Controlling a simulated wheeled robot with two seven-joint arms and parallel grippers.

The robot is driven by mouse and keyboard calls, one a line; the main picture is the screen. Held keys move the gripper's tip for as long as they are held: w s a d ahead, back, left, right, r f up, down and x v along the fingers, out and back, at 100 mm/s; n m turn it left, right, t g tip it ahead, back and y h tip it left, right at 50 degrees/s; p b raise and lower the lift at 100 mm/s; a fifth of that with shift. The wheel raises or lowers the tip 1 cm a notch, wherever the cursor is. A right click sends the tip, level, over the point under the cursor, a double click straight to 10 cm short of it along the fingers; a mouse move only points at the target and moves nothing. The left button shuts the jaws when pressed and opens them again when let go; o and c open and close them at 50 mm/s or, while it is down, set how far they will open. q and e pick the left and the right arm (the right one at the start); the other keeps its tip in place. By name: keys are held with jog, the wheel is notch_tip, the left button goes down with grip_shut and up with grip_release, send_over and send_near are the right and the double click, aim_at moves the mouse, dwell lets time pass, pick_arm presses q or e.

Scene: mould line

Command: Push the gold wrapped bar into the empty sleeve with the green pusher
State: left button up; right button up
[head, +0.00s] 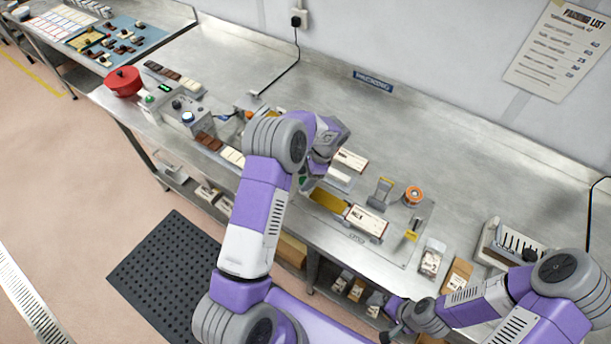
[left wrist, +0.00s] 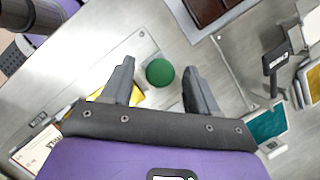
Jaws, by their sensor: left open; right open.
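The green pusher's round knob (left wrist: 160,72) lies between the two spread fingers of my left gripper (left wrist: 158,88) in the left wrist view, with clear gaps on both sides. In the head view a little of the green (head: 302,180) shows beneath my left gripper (head: 306,184). The gold wrapped bar (head: 328,200) lies just right of it, in line with a white sleeve (head: 366,220). The bar (left wrist: 128,97) is partly hidden behind a finger in the left wrist view; the sleeve (left wrist: 38,150) is at lower left. My right gripper (head: 392,328) is open, low at the bottom right.
Another white sleeve or box (head: 351,160) stands behind the bar. An orange roll (head: 413,194) and a grey-and-yellow tool (head: 381,190) are beside the sleeve. Chocolate bars (head: 209,141) lie to the left. The bench behind is largely clear.

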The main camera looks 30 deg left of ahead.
pick_arm(q)
jog(key=shift+c, duration=0.4)
grip_shut()
jog(key=shift+d, duration=0.1)
